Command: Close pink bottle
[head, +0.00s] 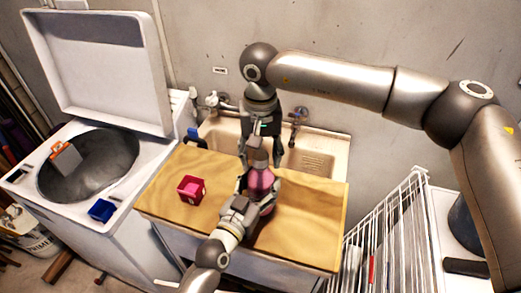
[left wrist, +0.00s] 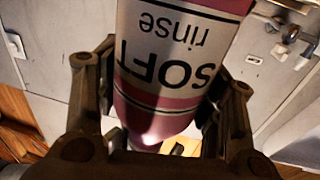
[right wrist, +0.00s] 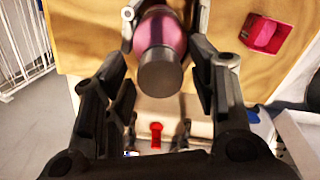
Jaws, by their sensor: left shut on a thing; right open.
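The pink bottle (head: 261,182) stands over the wooden board in front of the sink. My left gripper (head: 250,196) is shut on its body. In the left wrist view the bottle (left wrist: 175,60) shows a grey label reading "SOFT rinse", between the fingers of my left gripper (left wrist: 162,95). In the right wrist view a grey cap (right wrist: 160,72) sits at the top end of the pink bottle (right wrist: 160,32). My right gripper (right wrist: 162,90) is open, with its fingers on either side of the cap and apart from it. I cannot tell whether the cap is fully seated.
A red box (head: 191,190) with something pink inside stands on the wooden board (head: 305,225) left of the bottle. The sink (head: 318,160) lies behind. An open washing machine (head: 90,165) is at the left, and a white wire rack (head: 385,235) is at the right.

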